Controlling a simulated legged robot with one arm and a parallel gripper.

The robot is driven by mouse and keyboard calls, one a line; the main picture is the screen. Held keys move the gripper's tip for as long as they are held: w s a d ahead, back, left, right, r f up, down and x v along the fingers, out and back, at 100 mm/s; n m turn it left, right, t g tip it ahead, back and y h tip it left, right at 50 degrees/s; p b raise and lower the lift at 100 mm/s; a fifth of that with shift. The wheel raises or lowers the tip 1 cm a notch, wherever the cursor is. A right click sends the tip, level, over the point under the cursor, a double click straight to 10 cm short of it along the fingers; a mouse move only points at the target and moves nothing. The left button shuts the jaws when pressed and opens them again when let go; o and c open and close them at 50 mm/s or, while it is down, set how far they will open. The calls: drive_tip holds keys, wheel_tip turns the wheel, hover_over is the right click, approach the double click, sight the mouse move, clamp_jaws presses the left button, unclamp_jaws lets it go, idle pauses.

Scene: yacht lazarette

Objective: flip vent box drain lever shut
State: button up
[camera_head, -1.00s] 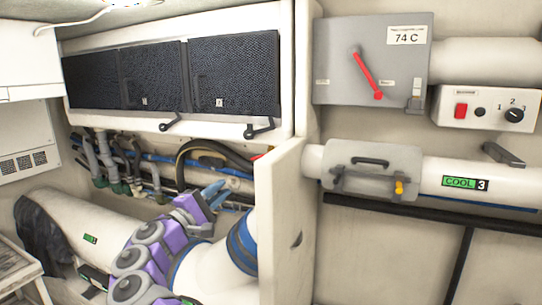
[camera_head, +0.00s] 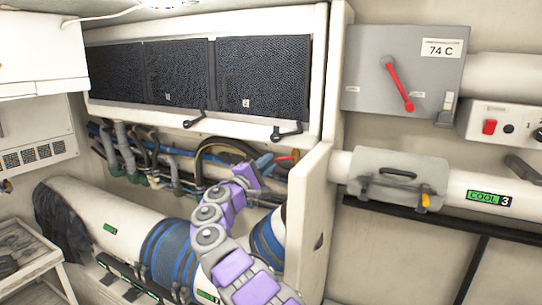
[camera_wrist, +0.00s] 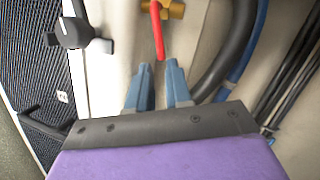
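The white vent box (camera_head: 240,122) with dark mesh panels is on the wall in the head view. Just below it, a red lever (camera_head: 286,158) shows beside my gripper (camera_head: 264,161). In the wrist view the red lever (camera_wrist: 158,32) hangs from a brass valve body (camera_wrist: 176,9), its tip near the gap between my fingertips. My gripper (camera_wrist: 159,70) has two blue fingers spread apart with nothing clearly held. I cannot tell whether a finger touches the lever. Black latch handles (camera_head: 287,132) sit on the box's lower edge; one black knob handle (camera_wrist: 75,33) shows at the wrist view's left.
Dark hoses (camera_head: 213,150) run behind my gripper. A pale partition edge (camera_head: 305,215) stands close to the right of my arm. A grey panel with a red switch lever (camera_head: 398,85) and the COOL 3 pipe (camera_head: 455,187) are further right. A large pipe (camera_head: 110,225) lies below.

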sight(280, 159)
drive_tip(key=d, duration=0.1)
drive_tip(key=w+d+r, duration=0.1)
drive_tip(key=d, duration=0.3)
drive_tip(key=shift+w+d+r+p, duration=0.15)
drive_tip(key=shift+d+p, duration=0.1)
drive_tip(key=shift+p, duration=0.05)
drive_tip(key=shift+a, duration=0.85)
drive_tip(key=shift+c, duration=0.4)
drive_tip(key=shift+a, duration=0.2)
drive_tip(key=shift+c, duration=0.7)
drive_tip(key=shift+d, duration=0.1)
clamp_jaws()
drive_tip(key=shift+d, duration=0.2)
